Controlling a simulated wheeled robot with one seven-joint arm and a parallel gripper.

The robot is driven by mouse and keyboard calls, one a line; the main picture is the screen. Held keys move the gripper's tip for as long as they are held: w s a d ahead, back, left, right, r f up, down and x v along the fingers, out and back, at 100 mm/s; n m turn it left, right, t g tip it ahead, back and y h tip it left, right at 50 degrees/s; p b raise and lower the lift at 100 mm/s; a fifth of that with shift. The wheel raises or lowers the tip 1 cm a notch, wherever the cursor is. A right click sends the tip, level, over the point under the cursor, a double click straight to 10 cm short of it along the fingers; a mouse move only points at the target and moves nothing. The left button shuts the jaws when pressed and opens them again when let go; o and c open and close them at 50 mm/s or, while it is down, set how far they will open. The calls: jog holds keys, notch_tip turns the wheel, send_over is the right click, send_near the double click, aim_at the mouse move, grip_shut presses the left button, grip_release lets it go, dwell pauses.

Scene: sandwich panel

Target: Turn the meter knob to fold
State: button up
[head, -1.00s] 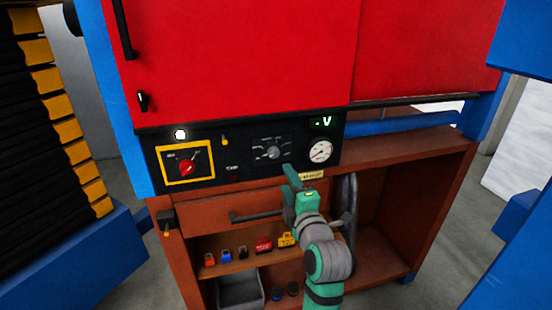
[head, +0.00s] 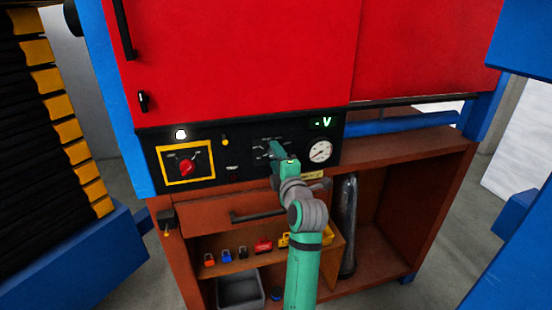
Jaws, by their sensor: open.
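The meter knob sits on the black control panel (head: 235,178), in the middle of a dial (head: 262,146) whose small labels are too small to read. My gripper (head: 276,150) is right in front of the dial and hides the knob and much of the dial face. My gripper is open; whether its fingers touch the knob or stand around it cannot be told. The green meter display (head: 322,123), up and right of the dial, shows ". V" or similar.
A red switch (head: 187,167) in a yellow frame is on the panel's left. A round gauge (head: 320,152) is close to my gripper's right. Below are a drawer handle (head: 258,215), a shelf with padlocks (head: 227,256) and a grey bin (head: 240,291).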

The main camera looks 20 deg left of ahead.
jog(key=shift+w+a, duration=0.1)
jog(key=c, duration=1)
jog(key=shift+w, duration=0.1)
jog(key=shift+c, duration=0.2)
